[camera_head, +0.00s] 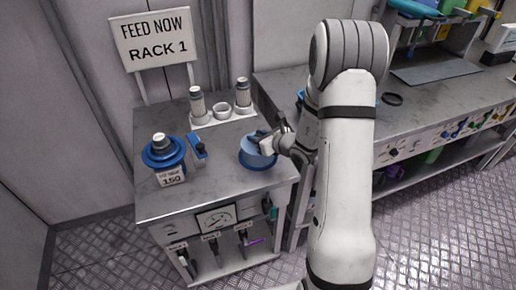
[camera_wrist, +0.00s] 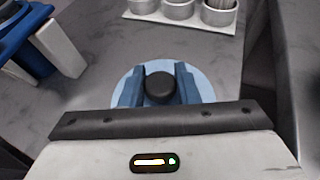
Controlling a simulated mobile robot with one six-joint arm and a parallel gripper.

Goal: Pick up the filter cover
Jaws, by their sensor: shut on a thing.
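The filter cover (camera_wrist: 119,92) is a light blue disc with a black knob (camera_wrist: 159,87) in the wrist view. My gripper (camera_wrist: 160,78) has its two blue fingers on either side of the knob, shut on it. In the head view, the cover (camera_head: 254,141) is at the right part of the rack-top, on or just above a darker blue round body (camera_head: 258,163). My gripper (camera_head: 268,143) reaches it from the right and hides part of it. I cannot tell whether the cover is seated or lifted.
A blue round unit (camera_head: 163,152) with a label reading 150 stands at left, beside a small blue-and-white device (camera_head: 198,146). A white tray (camera_head: 224,118) with cups and two cylinders is behind. The "FEED NOW RACK 1" sign (camera_head: 153,37) stands at the back.

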